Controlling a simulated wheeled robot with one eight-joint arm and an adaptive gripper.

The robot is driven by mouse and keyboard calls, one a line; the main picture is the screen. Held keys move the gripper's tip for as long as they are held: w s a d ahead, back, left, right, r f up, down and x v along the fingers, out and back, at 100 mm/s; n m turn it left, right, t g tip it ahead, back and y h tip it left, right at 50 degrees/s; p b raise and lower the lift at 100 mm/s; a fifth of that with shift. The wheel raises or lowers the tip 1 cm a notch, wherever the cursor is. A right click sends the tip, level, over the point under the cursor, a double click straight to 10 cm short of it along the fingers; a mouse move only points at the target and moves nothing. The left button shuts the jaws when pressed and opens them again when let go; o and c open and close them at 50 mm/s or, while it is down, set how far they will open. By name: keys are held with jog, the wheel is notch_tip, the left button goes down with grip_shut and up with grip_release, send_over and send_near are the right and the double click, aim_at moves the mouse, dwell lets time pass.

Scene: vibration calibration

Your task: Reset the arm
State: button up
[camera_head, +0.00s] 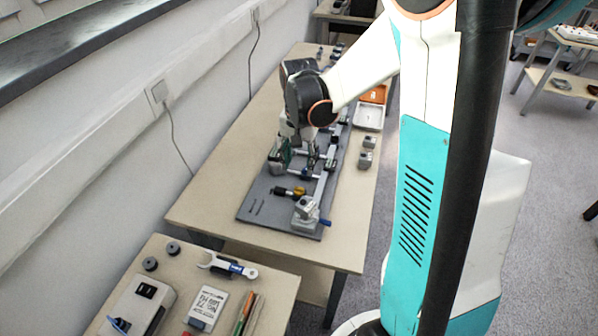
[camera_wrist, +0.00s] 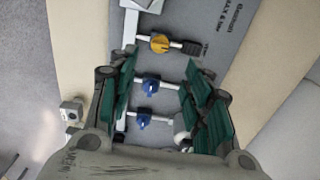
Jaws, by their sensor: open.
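My gripper (camera_wrist: 158,100) is open, with its green-padded fingers spread apart to the left and right in the wrist view. Blue knobs on the fixture show between and beyond the fingers: one blue knob (camera_wrist: 151,85) and another blue knob (camera_wrist: 143,121). A yellow knob (camera_wrist: 160,43) lies farther up in that view. In the head view my arm reaches over the table and my gripper (camera_head: 296,155) is low over the grey fixture board (camera_head: 262,200). Whether the fingers touch the fixture cannot be told.
The long table (camera_head: 210,195) stands along the wall. An orange and white open box (camera_head: 368,116) and small grey blocks (camera_head: 367,150) lie to the right of the board.

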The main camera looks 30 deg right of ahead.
jog(key=shift+r, duration=0.9)
